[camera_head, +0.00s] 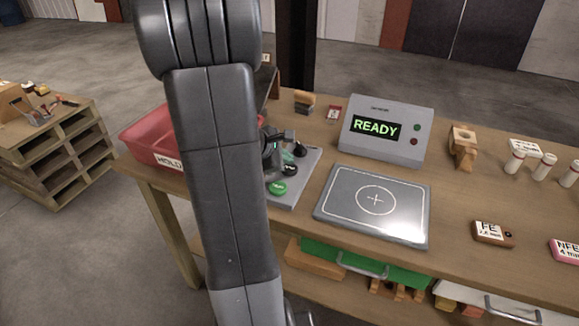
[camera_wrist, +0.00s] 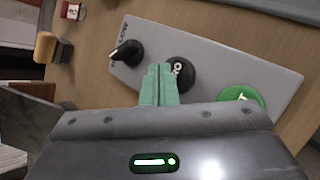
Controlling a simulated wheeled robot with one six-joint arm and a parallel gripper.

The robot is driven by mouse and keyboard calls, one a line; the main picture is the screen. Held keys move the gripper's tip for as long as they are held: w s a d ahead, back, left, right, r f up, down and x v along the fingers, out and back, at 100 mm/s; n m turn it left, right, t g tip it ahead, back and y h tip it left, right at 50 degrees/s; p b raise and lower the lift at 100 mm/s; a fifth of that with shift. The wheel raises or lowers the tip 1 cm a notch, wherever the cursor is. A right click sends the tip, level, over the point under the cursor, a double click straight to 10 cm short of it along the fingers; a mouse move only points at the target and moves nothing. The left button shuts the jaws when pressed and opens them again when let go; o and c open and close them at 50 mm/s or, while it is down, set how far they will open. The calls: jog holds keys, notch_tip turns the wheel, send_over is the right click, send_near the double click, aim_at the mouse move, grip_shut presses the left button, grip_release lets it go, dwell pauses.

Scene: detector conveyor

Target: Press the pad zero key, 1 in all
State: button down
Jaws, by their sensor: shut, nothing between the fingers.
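My gripper (camera_wrist: 160,72) is shut and empty, its pale green fingertips side by side over the grey key panel (camera_wrist: 225,80). A round black key (camera_wrist: 180,72) with white lettering, only partly readable, shows just right of the fingertips, which hide its left edge. Whether they touch it, I cannot tell. A black knob (camera_wrist: 125,53) with a white pointer is to their left, and a green key (camera_wrist: 242,97) to their right. In the head view, the black key (camera_head: 290,169) and green key (camera_head: 277,188) show beside my arm, which hides part of the panel.
A grey console (camera_head: 386,142) reading READY stands behind a flat grey pad (camera_head: 374,215) with a cross mark. A red bin (camera_head: 150,140) is at the left end of the bench. Labelled blocks (camera_head: 494,233) and white cylinders (camera_head: 515,162) are to the right.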

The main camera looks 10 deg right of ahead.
notch_tip(320, 180, up, 5)
jog(key=p, duration=0.4)
dwell(0.8)
jog(key=shift+f+b, duration=0.7)
jog(key=shift+f, duration=0.25)
jog(key=shift+r+p, duration=0.15)
jog(key=shift+p, duration=1)
notch_tip(320, 180, up, 5)
jog(key=p, duration=0.4)
jog(key=shift+r, duration=0.2)
